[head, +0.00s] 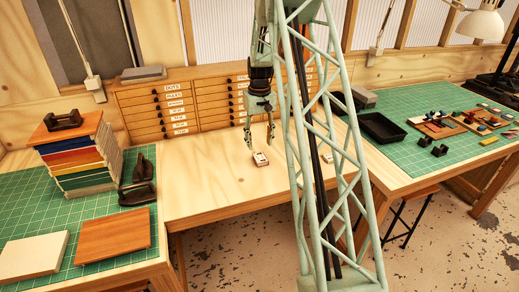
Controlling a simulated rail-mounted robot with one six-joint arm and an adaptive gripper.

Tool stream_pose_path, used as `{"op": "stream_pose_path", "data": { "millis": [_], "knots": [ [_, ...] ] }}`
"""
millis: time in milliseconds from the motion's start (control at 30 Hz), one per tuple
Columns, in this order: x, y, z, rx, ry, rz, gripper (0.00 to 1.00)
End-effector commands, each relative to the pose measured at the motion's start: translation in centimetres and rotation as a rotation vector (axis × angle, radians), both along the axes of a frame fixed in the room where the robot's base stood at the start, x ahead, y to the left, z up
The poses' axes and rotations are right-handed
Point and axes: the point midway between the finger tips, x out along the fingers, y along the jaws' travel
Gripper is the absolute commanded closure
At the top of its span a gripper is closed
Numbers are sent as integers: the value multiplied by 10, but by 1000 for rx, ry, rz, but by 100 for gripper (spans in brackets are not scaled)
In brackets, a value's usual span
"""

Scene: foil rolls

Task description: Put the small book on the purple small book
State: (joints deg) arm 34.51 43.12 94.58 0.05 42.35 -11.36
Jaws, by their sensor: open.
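A small book-like block (260,159), pale with a dark reddish part, lies on the bare wooden middle table. My gripper (260,144) points down just above and around its far side, with its two fingers spread apart. I see nothing held between them, and I cannot tell whether a finger touches the block. I cannot make out a purple small book. A small item (342,185) lies on the right part of the table, partly hidden by my lattice column, and its colour is unclear.
Left, a green mat bears a stack of colored books (75,160), a dark bookend (138,185), a brown board (113,235) and a pale board (33,255). A drawer cabinet (165,110) stands behind. A black tray (382,130) sits right. The middle table's left half is clear.

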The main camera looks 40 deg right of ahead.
Motion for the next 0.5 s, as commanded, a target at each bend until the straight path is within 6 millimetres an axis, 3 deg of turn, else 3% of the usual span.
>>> {"op": "stream_pose_path", "data": {
  "millis": [200, 500],
  "knots": [
    [1, -1, 30, -2, -2, 0, 55],
    [0, 0, 49, 0, -1, 0, 55]
  ]
}}
